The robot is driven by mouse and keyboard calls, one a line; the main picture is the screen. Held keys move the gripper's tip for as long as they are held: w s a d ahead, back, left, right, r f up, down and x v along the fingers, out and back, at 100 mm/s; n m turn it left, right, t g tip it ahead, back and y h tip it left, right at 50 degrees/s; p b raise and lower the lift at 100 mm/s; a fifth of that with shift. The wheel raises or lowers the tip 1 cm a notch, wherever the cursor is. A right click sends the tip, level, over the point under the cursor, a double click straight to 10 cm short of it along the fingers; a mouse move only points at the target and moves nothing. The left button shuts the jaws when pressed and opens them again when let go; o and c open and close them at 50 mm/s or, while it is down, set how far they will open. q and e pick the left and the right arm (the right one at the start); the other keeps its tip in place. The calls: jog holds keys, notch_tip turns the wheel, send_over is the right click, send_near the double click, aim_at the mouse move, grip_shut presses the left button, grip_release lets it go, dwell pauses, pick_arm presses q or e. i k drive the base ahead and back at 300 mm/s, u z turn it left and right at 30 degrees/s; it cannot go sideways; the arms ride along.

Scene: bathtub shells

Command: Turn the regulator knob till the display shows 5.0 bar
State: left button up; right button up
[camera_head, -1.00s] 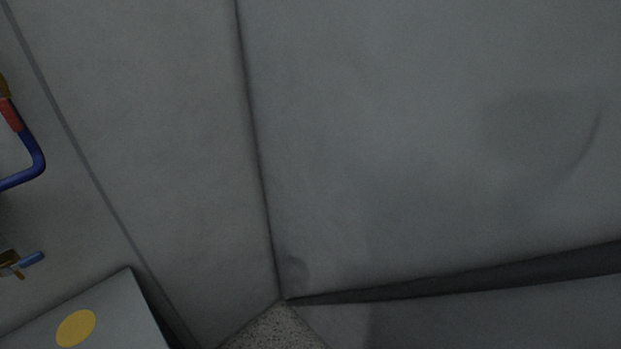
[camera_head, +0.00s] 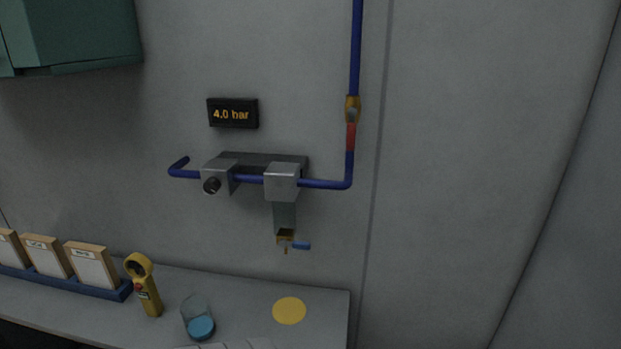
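The display (camera_head: 232,113) is a small black box on the wall and reads 4.0 bar in orange digits. Neither gripper is in view.
A grey counter (camera_head: 245,293) runs below, bearing a yellow disc (camera_head: 289,310), a clear vessel with blue at its base (camera_head: 199,321), a yellow handheld device (camera_head: 144,284) and several labelled wooden-framed cards (camera_head: 93,268). A green cabinet (camera_head: 75,32) hangs upper left.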

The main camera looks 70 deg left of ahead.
aim_at(212, 185)
jog(key=z, duration=0.1)
jog(key=k, duration=0.15)
jog(key=u, duration=2.55)
